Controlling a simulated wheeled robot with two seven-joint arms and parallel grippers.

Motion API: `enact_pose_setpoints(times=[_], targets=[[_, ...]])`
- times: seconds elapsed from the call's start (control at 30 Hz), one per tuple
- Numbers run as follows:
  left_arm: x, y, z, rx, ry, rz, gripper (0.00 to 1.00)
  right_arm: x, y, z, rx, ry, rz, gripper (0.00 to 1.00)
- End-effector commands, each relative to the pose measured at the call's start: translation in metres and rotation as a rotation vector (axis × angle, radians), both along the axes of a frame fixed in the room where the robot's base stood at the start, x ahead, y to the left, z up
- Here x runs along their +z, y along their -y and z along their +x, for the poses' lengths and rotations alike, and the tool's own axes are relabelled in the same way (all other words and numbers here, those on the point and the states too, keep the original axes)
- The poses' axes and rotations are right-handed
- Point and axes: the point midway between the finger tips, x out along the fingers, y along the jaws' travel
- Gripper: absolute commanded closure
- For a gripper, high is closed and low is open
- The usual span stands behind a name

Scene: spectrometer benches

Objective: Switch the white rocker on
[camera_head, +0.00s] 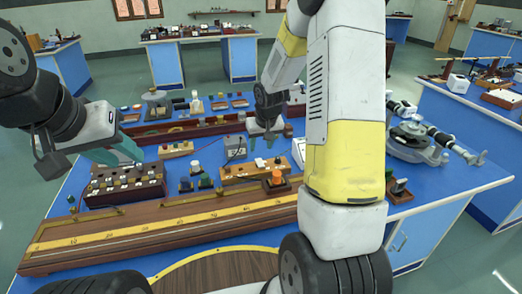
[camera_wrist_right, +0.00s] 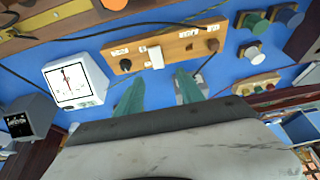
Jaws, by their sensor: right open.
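The white rocker (camera_wrist_right: 155,57) sits on a wooden switch board (camera_wrist_right: 178,45) with small white labels and dark knobs in the right wrist view. The board also shows in the head view (camera_head: 238,171), on the blue bench below my right gripper; the rocker is too small to make out there. My right gripper (camera_wrist_right: 160,92) is open, its two green fingers apart and pointing toward the board. The rocker lies between the finger lines, beyond the tips, with no visible contact. My left gripper (camera_head: 128,150) hangs over the left of the bench; its opening is unclear.
A white dial meter (camera_wrist_right: 75,80) stands beside the board. A dark box (camera_wrist_right: 30,115) stands at the left in the wrist view. A long wooden ruler bench (camera_head: 160,228) runs along the front. A plug box (camera_head: 125,185) and an orange-knobbed block (camera_head: 277,180) stand nearby.

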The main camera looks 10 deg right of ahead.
Motion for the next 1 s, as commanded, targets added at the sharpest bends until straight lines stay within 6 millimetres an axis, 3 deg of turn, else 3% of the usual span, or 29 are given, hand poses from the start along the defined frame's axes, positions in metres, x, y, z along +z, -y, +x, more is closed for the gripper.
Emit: enact_pose_setpoints(times=[0.6,1.0], targets=[[0.0,0.0,0.0,0.0,0.0,0.0,0.64,-0.077,0.0,0.031,0.003,-0.007,-0.001,0.55],[0.0,0.0,0.0,0.0,0.0,0.0,0.64,-0.085,-0.001,0.035,0.003,-0.005,-0.001,0.55]])
